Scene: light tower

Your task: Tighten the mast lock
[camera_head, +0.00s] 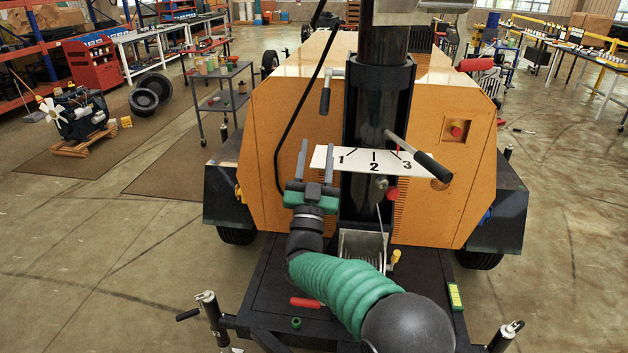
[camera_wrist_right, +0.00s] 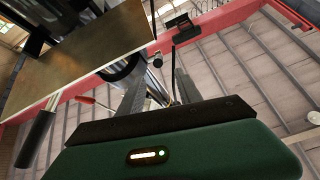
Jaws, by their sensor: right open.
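The black mast (camera_head: 378,105) stands upright at the front of the orange light tower (camera_head: 290,110). A white plate marked 1, 2 and 3 (camera_head: 340,165) is on its front. A metal lever with a black grip (camera_head: 432,167) crosses the plate, its grip past the 3 on the right. A second handle with a black grip (camera_head: 325,97) sticks out left of the mast. My right gripper (camera_head: 317,147) is open and empty at the plate's left end, fingers pointing up. The right wrist view shows its fingers (camera_wrist_right: 160,85), the plate's underside (camera_wrist_right: 95,65) and a black grip (camera_wrist_right: 37,138). My left gripper is not in view.
A red knob (camera_head: 391,194) sits below the plate. A black cable (camera_head: 286,125) hangs left of the mast. A red-handled tool (camera_head: 305,302), a green ring (camera_head: 296,323) and a yellow-green box (camera_head: 455,297) lie on the dark trailer deck (camera_head: 262,280). Open floor surrounds the trailer.

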